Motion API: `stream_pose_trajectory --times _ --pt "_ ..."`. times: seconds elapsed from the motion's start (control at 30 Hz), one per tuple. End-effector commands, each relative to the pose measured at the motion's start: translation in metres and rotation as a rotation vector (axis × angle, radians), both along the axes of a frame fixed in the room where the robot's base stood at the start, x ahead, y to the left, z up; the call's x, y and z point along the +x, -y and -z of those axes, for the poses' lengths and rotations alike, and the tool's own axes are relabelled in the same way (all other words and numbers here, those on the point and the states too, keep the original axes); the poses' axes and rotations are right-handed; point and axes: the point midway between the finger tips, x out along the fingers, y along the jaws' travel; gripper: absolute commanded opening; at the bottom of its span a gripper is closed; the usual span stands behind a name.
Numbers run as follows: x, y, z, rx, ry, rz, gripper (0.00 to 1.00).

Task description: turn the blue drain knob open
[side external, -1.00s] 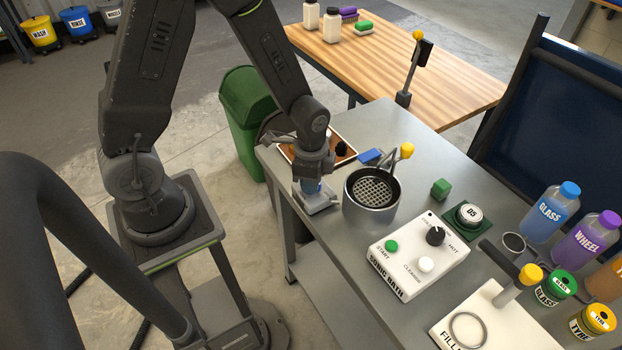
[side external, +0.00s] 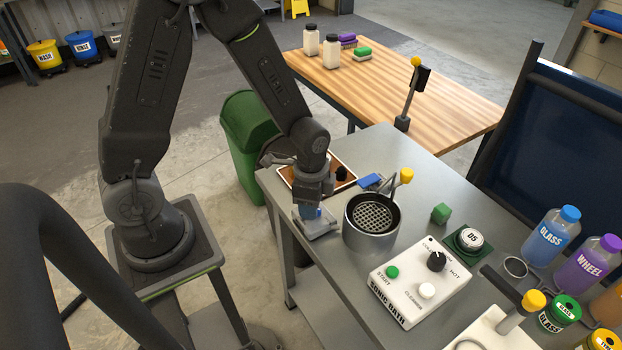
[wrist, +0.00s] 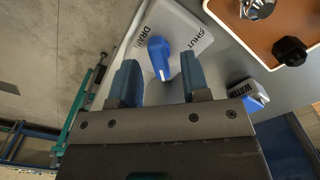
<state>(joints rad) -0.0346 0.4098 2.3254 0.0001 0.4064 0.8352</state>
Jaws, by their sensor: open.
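The blue drain knob (wrist: 158,55) stands on a pale plate (wrist: 187,22) marked DRAIN and SHUT in the wrist view. Its long grip carries a white line at the end nearer my gripper. My gripper (wrist: 158,74) is open, with one blue-grey finger on each side of the knob's lower end. In the side view my gripper (side external: 311,203) points down over the plate (side external: 323,229) at the bench corner, and mostly hides the knob.
In the side view a round metal basket bath (side external: 372,222) stands just right of my gripper, and a white control box (side external: 410,296) farther right. The floor drops away left.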

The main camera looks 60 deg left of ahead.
Motion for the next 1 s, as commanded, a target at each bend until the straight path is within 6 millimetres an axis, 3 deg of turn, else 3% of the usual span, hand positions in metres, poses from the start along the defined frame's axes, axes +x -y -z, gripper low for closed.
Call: stream_pose_trajectory --times 0.53,0.7,1.0 --pt "0.001 0.000 -0.109 0.000 0.006 0.001 0.43" --pt "0.000 0.000 -0.124 0.001 0.002 0.001 0.43" --pt "0.000 0.000 -0.128 0.000 0.000 0.001 0.43"
